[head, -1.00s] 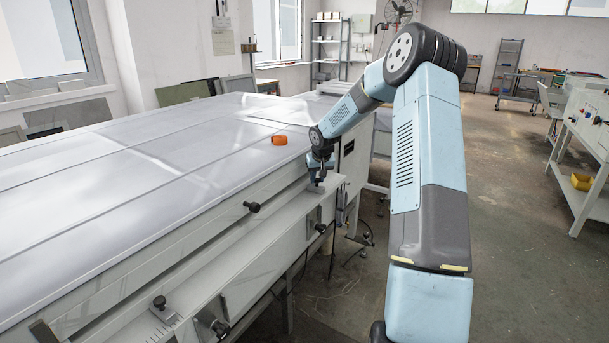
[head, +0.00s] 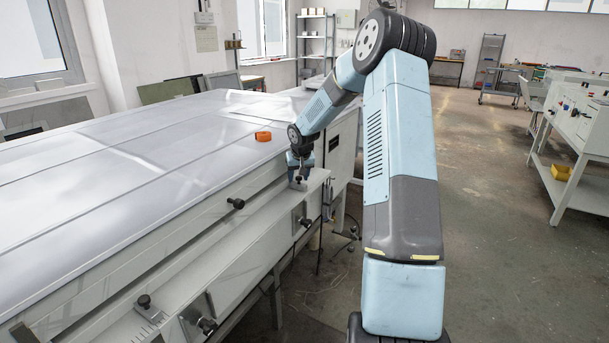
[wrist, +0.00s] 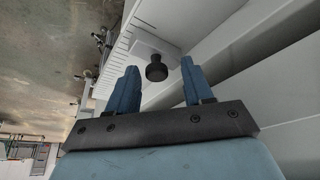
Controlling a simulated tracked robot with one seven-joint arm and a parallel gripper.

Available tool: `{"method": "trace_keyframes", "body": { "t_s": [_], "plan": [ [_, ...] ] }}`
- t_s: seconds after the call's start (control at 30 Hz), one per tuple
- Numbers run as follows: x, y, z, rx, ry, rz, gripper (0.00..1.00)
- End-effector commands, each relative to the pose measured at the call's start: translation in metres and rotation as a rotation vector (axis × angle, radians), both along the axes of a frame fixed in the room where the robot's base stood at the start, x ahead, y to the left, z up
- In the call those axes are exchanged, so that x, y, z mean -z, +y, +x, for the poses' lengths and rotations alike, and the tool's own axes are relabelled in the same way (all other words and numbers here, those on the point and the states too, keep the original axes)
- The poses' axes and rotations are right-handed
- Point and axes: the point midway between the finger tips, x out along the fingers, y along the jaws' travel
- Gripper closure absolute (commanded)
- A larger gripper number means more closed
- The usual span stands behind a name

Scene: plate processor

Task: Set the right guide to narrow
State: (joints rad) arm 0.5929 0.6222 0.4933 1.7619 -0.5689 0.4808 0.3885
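The right guide's black knob (wrist: 156,68) stands on a pale guide plate beside a ruled scale (wrist: 122,40) in the wrist view. My gripper (wrist: 159,66) is open, with one blue finger on each side of the knob in the picture. The knob appears between the fingertips, slightly beyond them; I cannot tell whether either finger touches it. In the head view my gripper (head: 300,178) is low over the right end of the machine's front ledge (head: 262,212). There the guide is mostly hidden by the gripper, and its setting cannot be read.
A second guide knob (head: 144,301) with a scale stands at the ledge's near left end. Another black knob (head: 236,203) sticks out above the ledge, and front-face knobs (head: 305,222) project below it. An orange object (head: 263,136) lies on the flat tabletop (head: 120,165). Open floor lies to the right.

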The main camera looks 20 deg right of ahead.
Motion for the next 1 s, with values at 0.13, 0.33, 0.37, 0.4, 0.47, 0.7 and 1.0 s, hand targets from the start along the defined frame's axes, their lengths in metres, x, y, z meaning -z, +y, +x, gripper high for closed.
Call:
{"method": "trace_keyframes", "body": {
  "t_s": [0.13,0.33,0.37,0.4,0.47,0.7,1.0],
  "plan": [
    [-0.001,-0.001,0.0,0.002,-0.002,0.0,0.48],
    [-0.006,-0.001,-0.001,0.002,-0.004,0.0,0.48],
    [-0.008,-0.001,-0.002,0.002,-0.005,-0.001,0.48],
    [-0.012,-0.001,-0.003,0.002,-0.005,0.0,0.48],
    [-0.02,-0.001,-0.006,0.002,-0.006,-0.001,0.48],
    [-0.061,0.002,-0.022,0.003,-0.006,-0.002,0.48],
    [-0.108,0.005,-0.042,0.004,-0.004,0.0,0.48]
  ]
}}
